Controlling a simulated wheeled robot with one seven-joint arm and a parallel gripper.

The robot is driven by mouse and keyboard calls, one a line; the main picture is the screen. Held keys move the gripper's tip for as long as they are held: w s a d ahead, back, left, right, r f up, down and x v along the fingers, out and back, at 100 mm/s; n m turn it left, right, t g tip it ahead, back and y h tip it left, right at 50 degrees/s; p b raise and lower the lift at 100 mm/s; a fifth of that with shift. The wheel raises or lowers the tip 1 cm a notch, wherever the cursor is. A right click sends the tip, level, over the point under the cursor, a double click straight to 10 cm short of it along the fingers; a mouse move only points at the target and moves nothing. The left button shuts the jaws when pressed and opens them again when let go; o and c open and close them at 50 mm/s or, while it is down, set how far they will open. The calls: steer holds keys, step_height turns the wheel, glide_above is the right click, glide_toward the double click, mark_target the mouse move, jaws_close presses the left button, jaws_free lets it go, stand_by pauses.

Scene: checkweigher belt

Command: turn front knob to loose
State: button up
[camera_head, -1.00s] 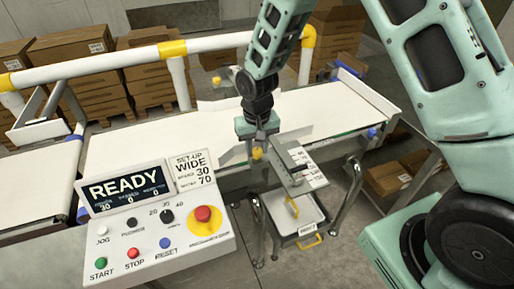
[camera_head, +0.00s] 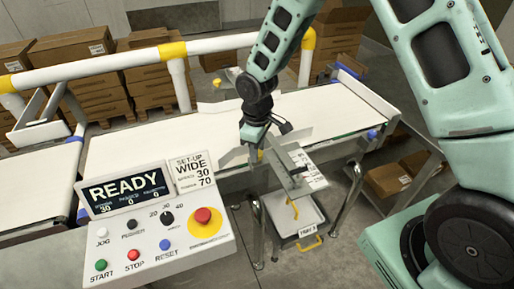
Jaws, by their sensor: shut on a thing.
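The front knob (camera_head: 260,155) is a small yellow knob at the near side of the belt, beside a grey bracket plate with a printed scale (camera_head: 313,178). My gripper (camera_head: 257,149) reaches down to it from above and is shut on it. The fingers hide most of the knob, so its exact angle cannot be told. A second yellow knob (camera_head: 216,82) shows at the far side of the belt, apart from my gripper.
A control panel (camera_head: 190,250) with READY display (camera_head: 127,190), coloured buttons and a red emergency stop (camera_head: 203,215) stands at front left. The white belt (camera_head: 120,150) runs behind. Below the bracket is a tray (camera_head: 290,212) with a yellow handle.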

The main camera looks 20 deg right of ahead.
steer(key=shift+n, duration=0.6)
steer(key=o, duration=1)
steer(key=shift+c, duration=0.2)
step_height(320, 180, up, 18)
steer(key=b, duration=0.2)
steer(key=shift+f, duration=0.25)
